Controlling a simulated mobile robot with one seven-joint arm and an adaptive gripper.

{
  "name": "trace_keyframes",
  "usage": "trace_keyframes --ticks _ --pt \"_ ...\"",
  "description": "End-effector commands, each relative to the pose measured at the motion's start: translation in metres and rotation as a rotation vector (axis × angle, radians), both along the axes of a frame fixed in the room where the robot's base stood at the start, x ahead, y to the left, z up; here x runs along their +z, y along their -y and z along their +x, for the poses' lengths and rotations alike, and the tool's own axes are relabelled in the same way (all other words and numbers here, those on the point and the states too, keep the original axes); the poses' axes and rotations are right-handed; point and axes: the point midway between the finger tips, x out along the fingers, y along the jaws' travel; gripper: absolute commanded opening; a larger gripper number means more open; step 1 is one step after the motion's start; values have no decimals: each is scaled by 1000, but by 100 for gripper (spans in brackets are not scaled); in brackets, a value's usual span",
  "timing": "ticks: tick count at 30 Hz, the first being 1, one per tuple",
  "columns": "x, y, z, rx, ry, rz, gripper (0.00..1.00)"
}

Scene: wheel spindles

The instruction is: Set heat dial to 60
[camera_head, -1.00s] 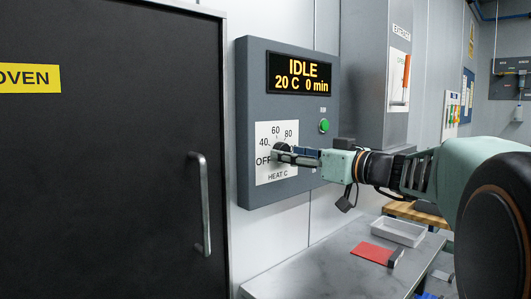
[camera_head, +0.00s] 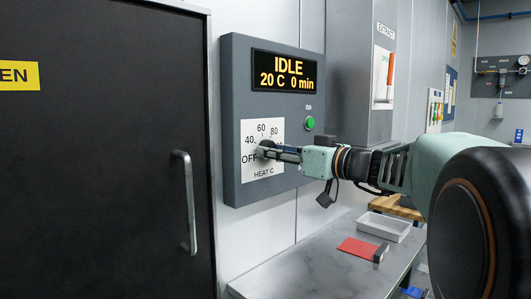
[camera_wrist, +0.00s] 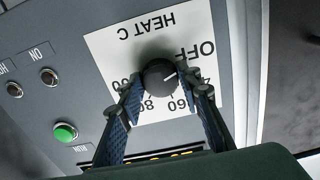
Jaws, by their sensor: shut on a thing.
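The heat dial is a round black knob (camera_wrist: 160,76) on a white plate (camera_head: 262,174) marked OFF, 40, 60, 80 and HEAT C. In the wrist view the plate appears upside down, and the knob's white pointer line points between OFF and 40. My gripper (camera_head: 268,150) reaches the dial from the right. In the wrist view its two fingers (camera_wrist: 163,84) are on either side of the knob and closed on it. In the head view the fingers hide most of the knob.
The grey panel (camera_head: 230,110) carries a display (camera_head: 285,72) reading IDLE, 20 C, 0 min, and a green RUN button (camera_head: 310,123). A dark oven door with a handle (camera_head: 188,203) stands left. Below, a bench (camera_head: 300,275) holds a red sheet (camera_head: 357,248) and a pale tray (camera_head: 380,228).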

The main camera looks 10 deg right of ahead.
Motion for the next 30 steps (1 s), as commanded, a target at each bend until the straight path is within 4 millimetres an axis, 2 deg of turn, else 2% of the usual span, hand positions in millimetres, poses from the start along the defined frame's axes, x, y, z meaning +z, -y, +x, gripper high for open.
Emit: trace_keyframes --ticks 11,30 --pt "-3 0 -1 -1 -111 156 8" --pt "0 -2 -1 0 -468 645 8"
